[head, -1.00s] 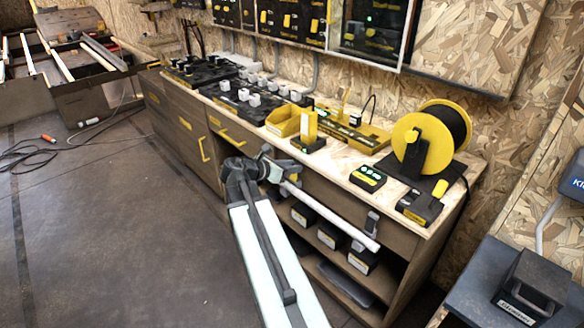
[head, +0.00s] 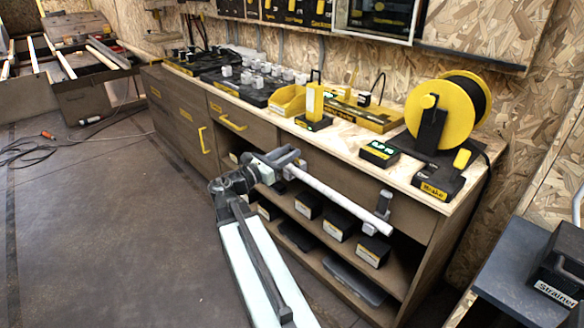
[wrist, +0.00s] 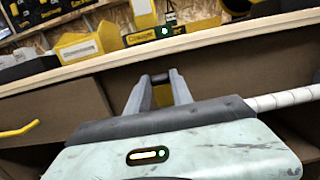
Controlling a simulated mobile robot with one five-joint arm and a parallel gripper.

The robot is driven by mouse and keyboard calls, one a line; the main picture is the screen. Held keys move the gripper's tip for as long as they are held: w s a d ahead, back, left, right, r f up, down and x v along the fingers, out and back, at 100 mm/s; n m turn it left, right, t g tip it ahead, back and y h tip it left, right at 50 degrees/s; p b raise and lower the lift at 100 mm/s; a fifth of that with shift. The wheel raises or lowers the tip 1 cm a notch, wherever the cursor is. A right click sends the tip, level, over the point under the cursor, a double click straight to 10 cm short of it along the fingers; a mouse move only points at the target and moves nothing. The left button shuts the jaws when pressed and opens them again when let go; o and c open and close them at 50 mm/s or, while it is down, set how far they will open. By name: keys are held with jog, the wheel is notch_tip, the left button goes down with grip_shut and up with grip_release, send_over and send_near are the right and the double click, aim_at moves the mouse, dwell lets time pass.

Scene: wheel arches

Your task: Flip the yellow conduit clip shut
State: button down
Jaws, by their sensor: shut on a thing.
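A white conduit (head: 335,198) runs along the front of the bench, just under its top. A grey clip (head: 384,204) sits by its right end. My gripper (head: 295,156) is at the conduit's left end, in front of the bench. In the wrist view, my gripper (wrist: 162,78) has its two grey fingers on either side of a small yellow piece, which looks like the yellow conduit clip (wrist: 162,95). The fingers are shut on it. Its lower part is hidden by my wrist. The conduit (wrist: 285,98) shows to the right of my wrist.
The bench top (head: 345,142) carries a yellow cable reel (head: 425,120), a yellow bin (head: 288,100) and several small devices. Open shelves with dark boxes (head: 340,222) lie below the conduit. A dark side table (head: 505,262) stands at right. The floor (head: 110,230) at left is mostly clear.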

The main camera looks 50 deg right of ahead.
jog(key=f+h+b, duration=0.1)
jog(key=b, duration=0.2)
jog(key=a+h+b, duration=0.1)
jog(key=h+b, duration=0.1)
jog(key=b, duration=0.2)
jog(key=a+f+h+b, duration=0.1)
jog(key=h+b, duration=0.1)
jog(key=b, duration=0.1)
jog(key=shift+w+f+b, duration=0.1)
jog(key=shift+f+b, duration=0.2)
jog(key=shift+b, duration=0.05)
jog(key=shift+r, duration=0.1)
jog(key=c, duration=1.1)
grip_release()
